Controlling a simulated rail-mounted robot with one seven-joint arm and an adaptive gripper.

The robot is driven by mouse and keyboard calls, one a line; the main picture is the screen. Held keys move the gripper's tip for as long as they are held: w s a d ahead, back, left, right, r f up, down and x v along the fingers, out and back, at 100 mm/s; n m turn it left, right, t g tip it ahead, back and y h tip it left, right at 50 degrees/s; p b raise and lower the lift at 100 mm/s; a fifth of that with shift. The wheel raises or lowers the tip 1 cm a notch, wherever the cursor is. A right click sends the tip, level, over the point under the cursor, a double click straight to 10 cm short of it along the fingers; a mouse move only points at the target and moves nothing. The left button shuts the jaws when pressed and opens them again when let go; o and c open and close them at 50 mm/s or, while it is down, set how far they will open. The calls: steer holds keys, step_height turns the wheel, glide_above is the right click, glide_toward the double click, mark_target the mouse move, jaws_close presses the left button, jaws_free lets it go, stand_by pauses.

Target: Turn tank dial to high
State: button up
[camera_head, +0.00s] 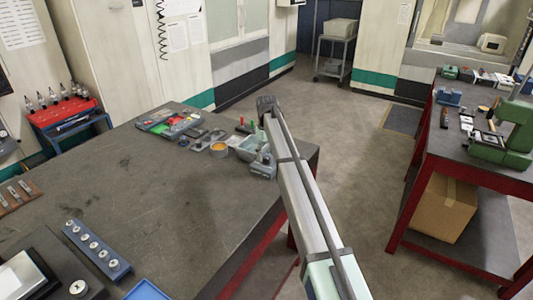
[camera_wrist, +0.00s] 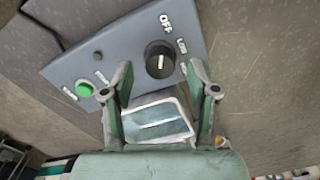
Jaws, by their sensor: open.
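The tank dial (camera_wrist: 160,60) is a round black knob on a grey-blue control panel (camera_wrist: 125,50) in the wrist view. An OFF label sits above the dial and further small labels run down its right side; the lower ones are hard to read. I cannot tell which label the dial's mark points at. My gripper (camera_wrist: 165,78) is open, with green fingers spread either side of the dial's lower part. I see nothing held between them. A rectangular tank opening (camera_wrist: 158,122) shows between the fingers. In the head view the tank (camera_head: 248,148) is at the bench's far edge, partly behind my arm.
In the head view, coloured parts (camera_head: 170,122) and an orange-topped round tin (camera_head: 218,148) lie left of the tank. The grey bench top (camera_head: 150,200) is clear in the middle.

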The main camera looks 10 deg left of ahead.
steer(key=shift+f, duration=0.65)
jaws_close()
steer(key=shift+m, duration=0.3)
steer(key=m+b, duration=0.2)
steer(key=m, duration=0.3)
steer(key=m+b, duration=0.2)
steer(key=m, duration=0.4)
steer(key=shift+m, duration=0.3)
steer(key=m+b, duration=0.1)
steer(key=m, duration=1)
steer(key=shift+b, duration=0.4)
steer(key=shift+s+m, duration=0.1)
steer(key=shift+m, duration=0.3)
